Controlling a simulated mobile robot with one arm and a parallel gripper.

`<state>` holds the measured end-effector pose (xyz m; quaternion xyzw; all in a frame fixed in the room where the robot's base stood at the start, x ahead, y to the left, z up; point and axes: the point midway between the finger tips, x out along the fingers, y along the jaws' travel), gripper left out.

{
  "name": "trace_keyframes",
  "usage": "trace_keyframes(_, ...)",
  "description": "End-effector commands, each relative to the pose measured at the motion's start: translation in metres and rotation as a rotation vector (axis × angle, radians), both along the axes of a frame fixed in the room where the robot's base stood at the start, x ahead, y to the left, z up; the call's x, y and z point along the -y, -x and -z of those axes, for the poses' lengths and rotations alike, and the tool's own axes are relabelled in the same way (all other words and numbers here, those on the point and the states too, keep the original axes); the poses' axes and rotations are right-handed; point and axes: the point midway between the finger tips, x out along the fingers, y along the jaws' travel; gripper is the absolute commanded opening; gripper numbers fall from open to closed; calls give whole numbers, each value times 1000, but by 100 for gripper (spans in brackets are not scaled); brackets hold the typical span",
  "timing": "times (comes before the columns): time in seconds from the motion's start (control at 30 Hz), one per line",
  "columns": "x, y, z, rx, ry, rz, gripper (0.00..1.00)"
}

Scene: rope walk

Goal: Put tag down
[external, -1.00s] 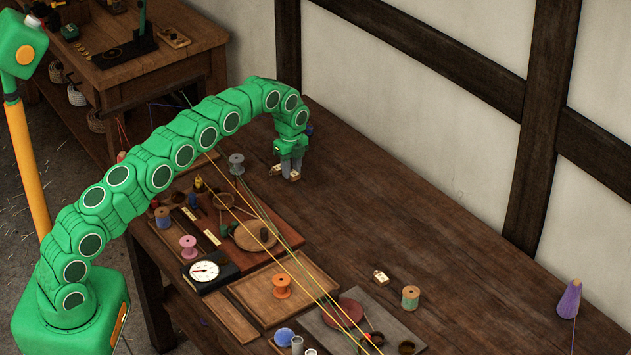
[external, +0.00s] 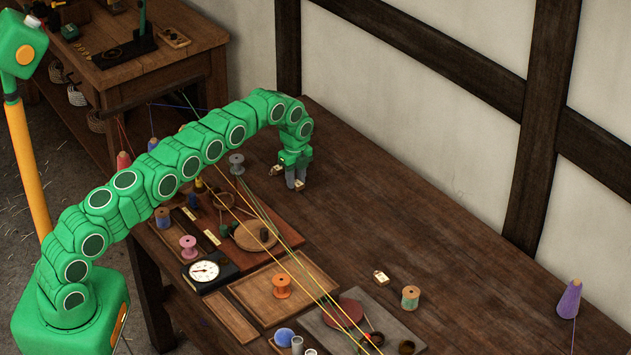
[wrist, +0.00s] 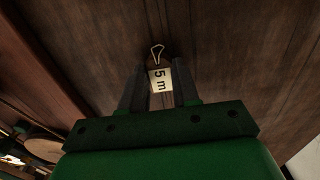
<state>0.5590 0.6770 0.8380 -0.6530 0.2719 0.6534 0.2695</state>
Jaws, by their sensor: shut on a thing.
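A small pale tag marked "5 m" with a wire loop at its end (wrist: 160,79) is between the two dark fingers of my gripper (wrist: 160,92) in the wrist view. In the external view my gripper (external: 296,182) points down over the far part of the wooden table and is shut on this tag (external: 299,186). The tag is low, close to the tabletop; I cannot tell whether it touches the wood. A second pale tag (external: 276,170) lies just left of my gripper. A third tag (external: 381,277) lies farther forward on the table.
Bare wooden tabletop (external: 400,210) lies to the right of my gripper. Yellow and green cords (external: 262,212) stretch along the left side, near a grey spool (external: 236,164), a dial scale (external: 204,271) and an orange spool (external: 281,286). A purple cone (external: 569,299) stands at far right.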

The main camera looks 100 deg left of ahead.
Motion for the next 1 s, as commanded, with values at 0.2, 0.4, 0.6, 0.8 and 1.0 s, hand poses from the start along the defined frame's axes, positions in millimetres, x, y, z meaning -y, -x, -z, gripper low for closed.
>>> trace_keyframes(0.2,0,0,3,1,-1,0,2)
trace_keyframes(0.4,0,0,5,1,-1,0,2)
trace_keyframes(0.6,-1,0,5,2,-2,0,55)
trace_keyframes(0.8,0,0,5,2,-2,0,56)
trace_keyframes(1.0,-1,-1,-1,3,-3,0,56)
